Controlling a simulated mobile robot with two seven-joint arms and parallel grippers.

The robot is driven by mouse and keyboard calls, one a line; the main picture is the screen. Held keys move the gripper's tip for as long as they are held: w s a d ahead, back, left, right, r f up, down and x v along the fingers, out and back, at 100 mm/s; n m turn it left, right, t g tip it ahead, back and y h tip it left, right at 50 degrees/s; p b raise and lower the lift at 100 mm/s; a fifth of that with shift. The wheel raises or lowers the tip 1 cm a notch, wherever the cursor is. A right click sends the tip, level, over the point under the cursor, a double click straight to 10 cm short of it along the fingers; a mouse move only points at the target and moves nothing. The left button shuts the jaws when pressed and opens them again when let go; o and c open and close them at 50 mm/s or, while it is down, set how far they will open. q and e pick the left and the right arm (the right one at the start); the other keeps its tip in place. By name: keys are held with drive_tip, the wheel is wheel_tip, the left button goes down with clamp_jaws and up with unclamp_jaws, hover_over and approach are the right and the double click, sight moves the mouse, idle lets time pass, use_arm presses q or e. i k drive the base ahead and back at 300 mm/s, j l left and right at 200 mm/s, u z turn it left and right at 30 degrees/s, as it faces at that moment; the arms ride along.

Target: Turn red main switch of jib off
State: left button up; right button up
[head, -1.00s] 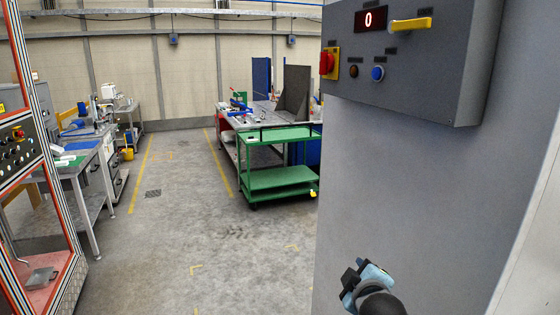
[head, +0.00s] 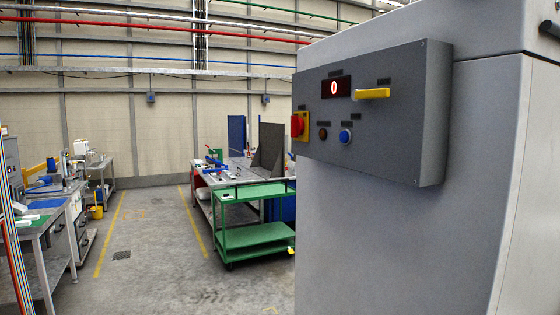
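The red main switch (head: 296,125) sits on a yellow plate at the left edge of a grey control box (head: 400,130). The box is fixed to a large grey cabinet (head: 390,230) on the right. Beside the switch are a display (head: 335,87) reading 0, a yellow lever (head: 373,93) lying level, a dark button (head: 323,134) and a blue button (head: 345,136). The switch is seen at a slant, so its exact setting is hard to tell. Neither gripper shows in the head view.
A green cart (head: 250,246) stands left of the cabinet, in front of a workbench (head: 220,170). Another table (head: 40,225) with equipment stands at the far left. The grey floor (head: 150,265) between them is clear, with yellow lines.

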sight(296, 124)
drive_tip(key=i+z, duration=0.15)
drive_tip(key=i, duration=0.4)
drive_tip(key=i+j+z, duration=0.2)
drive_tip(key=i, duration=0.3)
drive_tip(key=i+l, duration=0.05)
drive_tip(key=l, duration=0.05)
